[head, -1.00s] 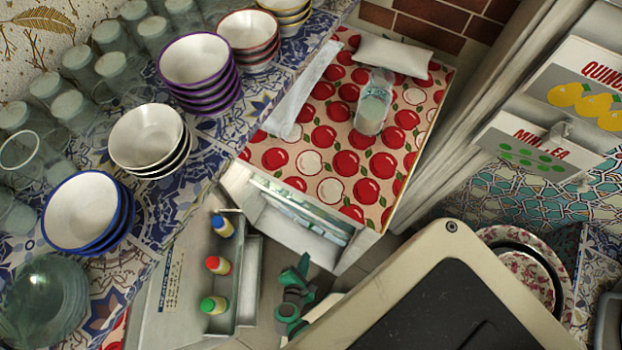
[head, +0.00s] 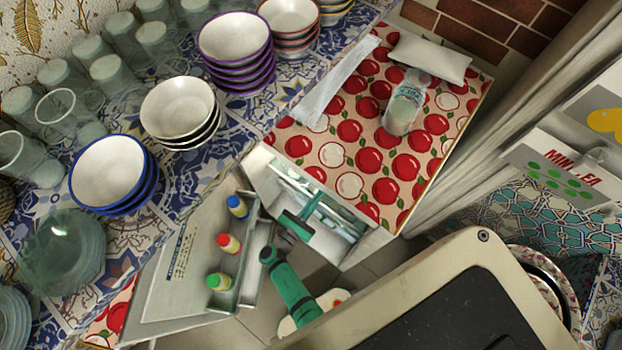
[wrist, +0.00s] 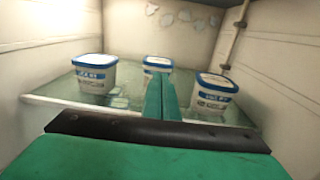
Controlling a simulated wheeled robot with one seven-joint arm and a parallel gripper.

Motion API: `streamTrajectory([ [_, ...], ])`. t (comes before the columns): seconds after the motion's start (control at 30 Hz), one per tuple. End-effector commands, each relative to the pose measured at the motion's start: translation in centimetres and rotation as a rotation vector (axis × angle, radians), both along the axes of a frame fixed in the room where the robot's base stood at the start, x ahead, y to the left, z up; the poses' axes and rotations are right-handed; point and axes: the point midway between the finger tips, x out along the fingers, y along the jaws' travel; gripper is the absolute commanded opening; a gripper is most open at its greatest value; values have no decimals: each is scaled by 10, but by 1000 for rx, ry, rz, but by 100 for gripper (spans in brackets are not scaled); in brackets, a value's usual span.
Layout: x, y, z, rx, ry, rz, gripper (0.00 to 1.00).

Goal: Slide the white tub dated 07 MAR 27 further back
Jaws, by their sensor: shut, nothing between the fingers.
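Three white tubs with blue lids stand apart on a glass shelf in the wrist view: a left tub (wrist: 95,74), a middle tub (wrist: 157,64) farther back, and a right tub (wrist: 213,93). Their printed dates are too small and blurred to read, so I cannot tell which is dated 07 MAR 27. My gripper (wrist: 161,82) is shut and empty, pointing into the fridge, with its fingers covering the lower part of the middle tub. In the head view my green gripper (head: 297,224) is at the fridge opening. The tubs cannot be made out there.
The glass shelf (wrist: 50,98) has free room between the tubs. Pale fridge walls close in on both sides. The open fridge door (head: 165,283) holds bottles with blue, red and green caps. A glass jar (head: 404,103) lies on the apple-patterned top.

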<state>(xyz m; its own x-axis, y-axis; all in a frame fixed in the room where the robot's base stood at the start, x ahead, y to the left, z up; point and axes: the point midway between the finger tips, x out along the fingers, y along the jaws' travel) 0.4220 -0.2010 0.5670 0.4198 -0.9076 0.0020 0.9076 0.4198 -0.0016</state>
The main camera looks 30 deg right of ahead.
Motion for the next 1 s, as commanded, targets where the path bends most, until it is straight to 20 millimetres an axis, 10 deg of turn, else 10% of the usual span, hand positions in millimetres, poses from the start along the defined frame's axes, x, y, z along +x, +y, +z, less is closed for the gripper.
streamTrajectory([
  [0.4, 28, -61, 0, 1, 0, -1, 0],
  [1.0, 35, -75, 0, 3, -1, 1, 0],
])
